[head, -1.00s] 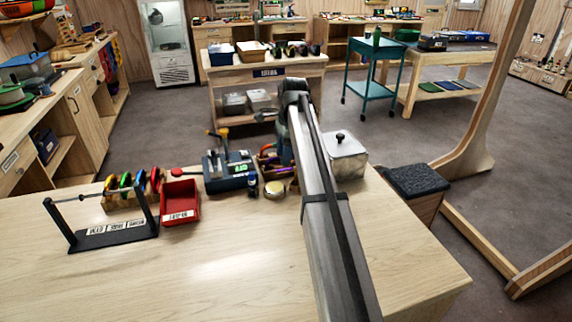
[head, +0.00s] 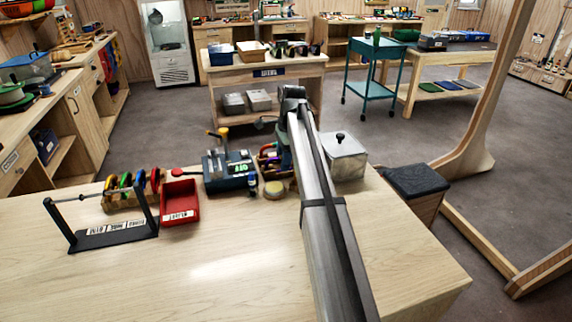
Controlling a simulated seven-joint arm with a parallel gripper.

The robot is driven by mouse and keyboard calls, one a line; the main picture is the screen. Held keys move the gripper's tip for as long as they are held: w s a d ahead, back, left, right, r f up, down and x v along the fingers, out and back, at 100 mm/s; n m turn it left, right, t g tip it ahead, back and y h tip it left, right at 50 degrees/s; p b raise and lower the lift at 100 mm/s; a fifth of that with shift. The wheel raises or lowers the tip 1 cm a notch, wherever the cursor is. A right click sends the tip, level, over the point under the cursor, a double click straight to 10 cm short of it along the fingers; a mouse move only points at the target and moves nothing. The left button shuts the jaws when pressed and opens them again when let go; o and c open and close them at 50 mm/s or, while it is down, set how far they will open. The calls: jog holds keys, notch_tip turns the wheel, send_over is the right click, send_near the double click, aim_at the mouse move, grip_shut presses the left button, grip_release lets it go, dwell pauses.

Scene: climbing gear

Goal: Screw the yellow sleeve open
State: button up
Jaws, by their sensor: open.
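I cannot make out a yellow sleeve for certain. Coloured gear in yellow, green, blue and red (head: 132,186) stands in a row on a wooden holder at the left back of the bench. A black stand (head: 112,238) with a thin metal rod and a white label is in front of it. A small yellow-topped part also shows above the dark blue device (head: 228,180). My arm reaches across the bench from the lower right. I cannot make out my gripper; the far end of the arm is hidden behind its own links.
A red labelled bin (head: 180,203) and a small round tin (head: 274,190) are on the wooden bench (head: 215,275). A lidded metal container (head: 345,158) stands right of my arm. The bench front is clear. A black-topped block (head: 416,181) is at the right edge.

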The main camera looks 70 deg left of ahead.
jog(key=shift+d+f, duration=0.1)
jog(key=shift+d, duration=0.55)
dwell(0.6)
jog(key=shift+r, duration=1.4)
jog(key=shift+a, duration=0.2)
jog(key=shift+a, duration=0.5)
jog(key=shift+f, duration=0.15)
jog(key=shift+f, duration=1.25)
